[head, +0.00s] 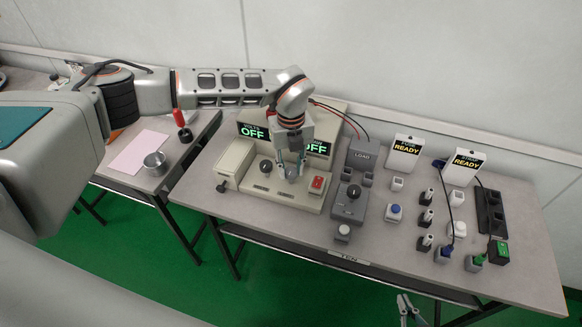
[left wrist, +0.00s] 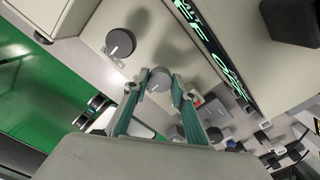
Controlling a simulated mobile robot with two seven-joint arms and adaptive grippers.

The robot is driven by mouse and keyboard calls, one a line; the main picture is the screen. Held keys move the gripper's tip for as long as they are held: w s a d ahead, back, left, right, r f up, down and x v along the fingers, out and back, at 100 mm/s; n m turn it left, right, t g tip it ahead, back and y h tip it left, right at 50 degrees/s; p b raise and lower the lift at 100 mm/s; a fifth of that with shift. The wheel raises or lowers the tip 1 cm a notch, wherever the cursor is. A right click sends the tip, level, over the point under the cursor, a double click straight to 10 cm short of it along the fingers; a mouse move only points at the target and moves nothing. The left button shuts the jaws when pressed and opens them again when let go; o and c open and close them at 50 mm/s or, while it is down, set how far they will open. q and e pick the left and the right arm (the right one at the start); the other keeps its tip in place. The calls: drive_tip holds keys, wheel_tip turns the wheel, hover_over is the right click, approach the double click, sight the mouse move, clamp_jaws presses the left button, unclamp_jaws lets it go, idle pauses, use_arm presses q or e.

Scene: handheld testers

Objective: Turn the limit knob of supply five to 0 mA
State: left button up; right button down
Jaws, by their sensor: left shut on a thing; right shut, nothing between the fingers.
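The supply (head: 262,189) is a beige console on the bench with two green-lit displays, the left one (head: 254,132) reading OFF and the right one (head: 318,149) partly covered by my arm. Its left dark knob (head: 266,166) stands free and shows in the left wrist view (left wrist: 120,43). Its right knob (left wrist: 158,84) is between the fingertips of my left gripper (left wrist: 160,84), which is shut on it. In the head view my left gripper (head: 291,168) comes down from above and mostly hides that knob. My right gripper (head: 408,306) is shut and empty, low at the bottom edge, in front of the bench.
A red switch (head: 317,184) sits right of the held knob. The grey LOAD unit (head: 349,203) stands close to the right. Two READY signs (head: 404,153) and several small plugs and buttons fill the right bench.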

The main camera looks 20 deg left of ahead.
sight(291, 170)
use_arm(q)
drive_tip(key=o, duration=1.1)
wheel_tip(291, 170, up, 12)
